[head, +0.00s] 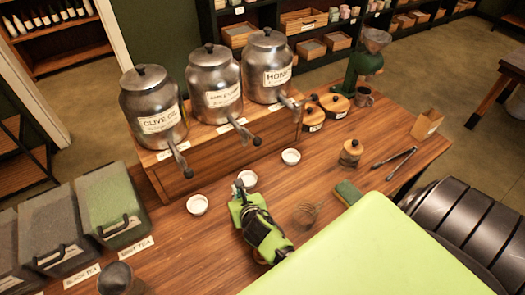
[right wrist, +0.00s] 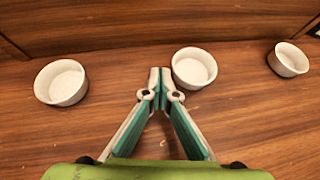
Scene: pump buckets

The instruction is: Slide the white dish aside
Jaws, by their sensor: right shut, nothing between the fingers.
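Three small white dishes stand in a row on the wooden table in front of the dispenser stand: the left one (head: 197,205), the middle one (head: 246,180) and the right one (head: 291,157). All look empty. My right gripper (head: 238,187) is shut and empty, low over the table, with its tips at the left side of the middle dish. In the right wrist view the shut tips (right wrist: 160,72) are right beside the middle dish (right wrist: 195,67); I cannot tell whether they touch it. The left dish (right wrist: 61,82) and right dish (right wrist: 288,59) stand clear. My left gripper is not in view.
Three metal dispensers (head: 153,107) stand on a wooden stand (head: 235,150) behind the dishes, their spouts reaching forward. Tea bins (head: 110,203) are at left.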

